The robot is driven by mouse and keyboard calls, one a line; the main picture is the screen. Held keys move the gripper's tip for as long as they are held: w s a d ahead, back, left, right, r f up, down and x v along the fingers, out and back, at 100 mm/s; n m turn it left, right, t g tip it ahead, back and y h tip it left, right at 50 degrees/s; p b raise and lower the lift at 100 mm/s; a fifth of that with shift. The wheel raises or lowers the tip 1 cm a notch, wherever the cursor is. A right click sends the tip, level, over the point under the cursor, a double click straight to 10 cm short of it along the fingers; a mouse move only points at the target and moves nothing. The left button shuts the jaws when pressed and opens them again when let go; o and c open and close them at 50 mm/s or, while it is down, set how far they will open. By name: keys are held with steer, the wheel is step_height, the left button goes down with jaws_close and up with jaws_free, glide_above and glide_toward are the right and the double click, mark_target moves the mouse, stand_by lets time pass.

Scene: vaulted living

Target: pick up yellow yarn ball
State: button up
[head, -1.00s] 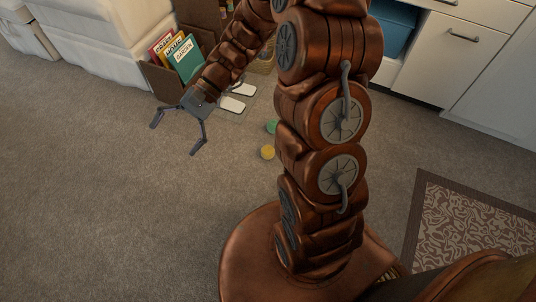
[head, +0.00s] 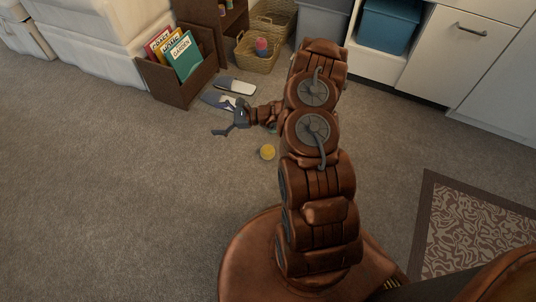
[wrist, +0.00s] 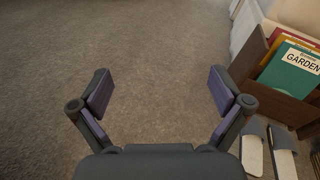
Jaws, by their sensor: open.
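The yellow yarn ball (head: 267,152) lies on the carpet just left of my arm in the head view. My gripper (head: 218,129) is up and to the left of the ball, apart from it, with its fingers toward the left. In the wrist view my gripper (wrist: 163,92) is open and empty, with bare carpet between its fingers. The yarn ball does not show in the wrist view. A green ball (head: 273,128) is mostly hidden behind my arm in the head view.
A wooden box of books (head: 182,85) and a pair of slippers (head: 228,95) are on the floor beyond my gripper. Wicker baskets (head: 256,62) stand at the back. A patterned rug (head: 475,235) lies at right. The carpet (head: 110,190) at left is clear.

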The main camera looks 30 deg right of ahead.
steer(key=s+d+f+m+t+h+b, duration=0.1)
steer(key=d+f+m+t+h, duration=0.15)
steer(key=d+f, duration=0.4)
steer(key=s+d+f+m+t+h+b, duration=0.1)
steer(key=d+f+m+h, duration=0.2)
steer(key=f, duration=0.6)
steer(key=m+h+b, duration=0.3)
steer(key=m+h, duration=0.1)
steer(key=m, duration=0.1)
glide_toward(273, 153)
steer(key=shift+n, duration=0.25)
steer(key=x, duration=0.2)
steer(key=a+x, duration=0.1)
steer(key=x, duration=0.2)
steer(key=shift+w+f, duration=0.1)
steer(key=shift+f, duration=0.05)
steer(key=b+x, duration=0.1)
steer(key=x, duration=0.3)
steer(key=b+x, duration=0.1)
steer(key=x, duration=0.1)
steer(key=shift+w+d+f+b, duration=0.2)
steer(key=shift+w+d+b, duration=0.05)
steer(key=shift+b, duration=0.05)
steer(key=shift+w+a+f, duration=0.1)
steer(key=shift+w, duration=0.4)
steer(key=c, duration=1.2)
